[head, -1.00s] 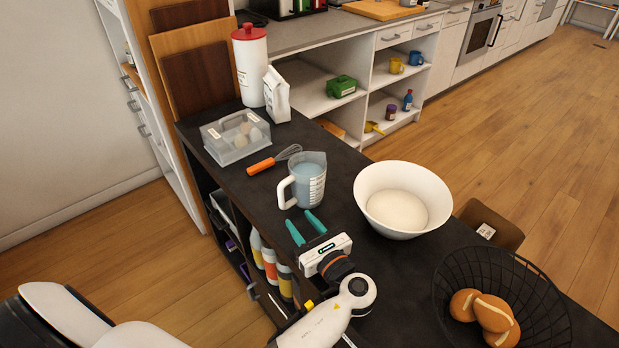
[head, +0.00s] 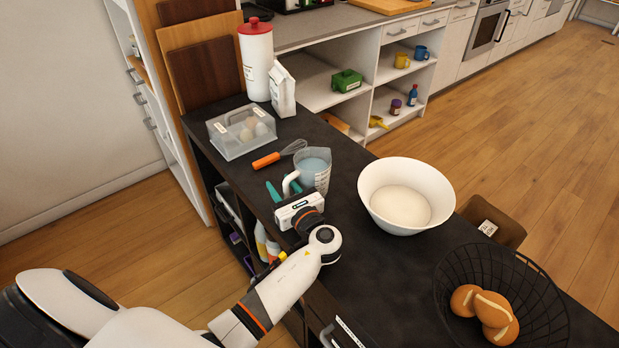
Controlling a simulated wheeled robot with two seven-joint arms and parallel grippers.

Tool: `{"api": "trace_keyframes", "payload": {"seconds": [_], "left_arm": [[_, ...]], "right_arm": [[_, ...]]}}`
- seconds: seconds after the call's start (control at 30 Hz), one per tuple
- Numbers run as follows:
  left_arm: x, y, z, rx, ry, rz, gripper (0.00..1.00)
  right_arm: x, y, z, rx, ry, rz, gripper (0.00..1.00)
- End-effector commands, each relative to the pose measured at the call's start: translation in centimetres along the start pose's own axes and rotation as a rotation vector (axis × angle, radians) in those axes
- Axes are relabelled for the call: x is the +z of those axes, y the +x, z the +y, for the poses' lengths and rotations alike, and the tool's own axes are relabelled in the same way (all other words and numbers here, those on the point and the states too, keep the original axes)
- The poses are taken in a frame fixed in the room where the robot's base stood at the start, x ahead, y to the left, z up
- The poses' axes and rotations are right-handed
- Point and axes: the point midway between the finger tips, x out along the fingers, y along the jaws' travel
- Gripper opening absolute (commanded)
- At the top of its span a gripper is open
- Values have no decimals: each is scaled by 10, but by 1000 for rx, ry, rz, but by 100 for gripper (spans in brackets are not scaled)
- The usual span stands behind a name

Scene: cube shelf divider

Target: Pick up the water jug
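The water jug (head: 316,172) is a clear measuring jug with a white handle and bluish water. It stands upright on the dark counter (head: 345,255). My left gripper (head: 283,188) has teal fingers and is open, with its fingertips at the jug's handle. The handle appears to lie between the fingers, but whether they touch it I cannot tell. The gripper's body hides the lower part of the handle side. My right gripper is out of view.
A whisk (head: 272,158) with an orange handle lies just behind the jug. A white bowl (head: 404,196) stands to its right. A wire basket (head: 455,280) holds bread rolls at the right.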

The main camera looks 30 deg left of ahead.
Motion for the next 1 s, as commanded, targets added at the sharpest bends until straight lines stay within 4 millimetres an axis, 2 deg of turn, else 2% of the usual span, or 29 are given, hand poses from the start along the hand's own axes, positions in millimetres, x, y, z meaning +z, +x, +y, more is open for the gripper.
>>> {"api": "trace_keyframes", "payload": {"seconds": [0.1,0.33,0.73,0.87,1.0], "left_arm": [[0,-1,0,0,0,0,37],[0,-1,0,0,-1,0,0],[-7,-1,1,0,-6,3,0],[-26,-1,1,0,-9,4,0],[-54,-1,1,0,-11,4,0]], "right_arm": [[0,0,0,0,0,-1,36],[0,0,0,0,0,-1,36],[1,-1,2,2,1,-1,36],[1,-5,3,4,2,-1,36],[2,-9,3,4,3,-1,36]]}}
